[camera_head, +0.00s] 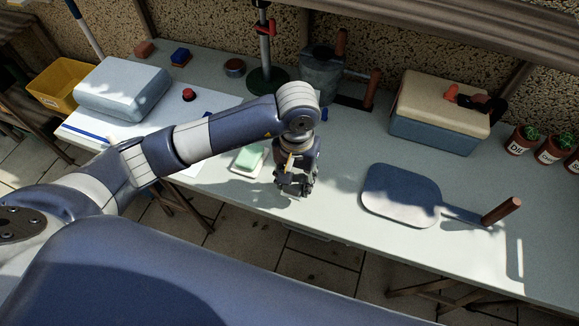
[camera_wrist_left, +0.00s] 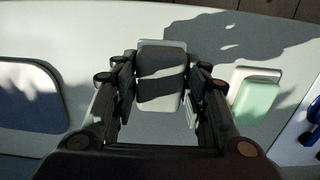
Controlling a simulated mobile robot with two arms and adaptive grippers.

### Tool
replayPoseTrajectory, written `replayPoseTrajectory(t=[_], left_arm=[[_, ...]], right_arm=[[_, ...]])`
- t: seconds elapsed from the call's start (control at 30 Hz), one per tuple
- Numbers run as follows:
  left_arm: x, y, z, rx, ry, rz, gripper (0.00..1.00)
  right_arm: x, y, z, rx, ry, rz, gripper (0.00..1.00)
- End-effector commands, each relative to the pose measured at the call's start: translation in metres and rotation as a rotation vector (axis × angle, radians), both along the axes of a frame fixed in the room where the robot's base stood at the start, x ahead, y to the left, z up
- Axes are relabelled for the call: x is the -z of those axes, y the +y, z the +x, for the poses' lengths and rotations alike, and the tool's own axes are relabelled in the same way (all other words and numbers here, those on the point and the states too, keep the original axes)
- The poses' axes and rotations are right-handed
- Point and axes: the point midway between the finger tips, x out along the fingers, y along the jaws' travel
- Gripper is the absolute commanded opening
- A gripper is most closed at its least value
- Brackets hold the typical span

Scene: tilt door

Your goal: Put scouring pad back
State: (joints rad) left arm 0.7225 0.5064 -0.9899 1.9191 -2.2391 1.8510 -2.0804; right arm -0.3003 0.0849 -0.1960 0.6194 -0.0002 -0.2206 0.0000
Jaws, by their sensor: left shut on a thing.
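My left gripper (camera_head: 295,186) points down over the front part of the pale bench top (camera_head: 340,222). I cannot tell whether the pad touches the bench. In the head view the gripper hides it. A green block (camera_head: 249,156) lies in a white dish (camera_head: 235,163) left of the gripper, and it also shows in the left wrist view (camera_wrist_left: 256,100). My right gripper is not in view.
A flat grey paddle (camera_head: 398,192) with a wooden handle (camera_head: 501,210) lies to the right. A cooler box (camera_head: 436,115), small pots (camera_head: 523,140), and a stand (camera_head: 266,75) are further back. A grey-blue case (camera_head: 122,88) and yellow crate (camera_head: 62,84) are left.

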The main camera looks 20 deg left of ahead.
Motion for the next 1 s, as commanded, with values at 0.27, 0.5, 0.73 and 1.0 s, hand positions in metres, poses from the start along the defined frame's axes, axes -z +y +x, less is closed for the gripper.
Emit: replayPoseTrajectory(t=[0.27,0.5,0.73,1.0], left_arm=[[0.003,0.019,0.029,0.001,0.001,-0.001,0.15],[0.027,0.023,0.033,0.0,0.006,-0.002,0.15],[0.04,0.023,0.035,0.002,0.0,-0.002,0.15],[0.043,0.024,0.035,0.003,-0.001,0.0,0.15]], right_arm=[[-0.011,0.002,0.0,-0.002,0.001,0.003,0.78],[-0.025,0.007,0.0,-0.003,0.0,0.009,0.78],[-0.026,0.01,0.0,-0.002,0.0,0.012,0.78],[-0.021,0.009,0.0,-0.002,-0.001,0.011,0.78]])
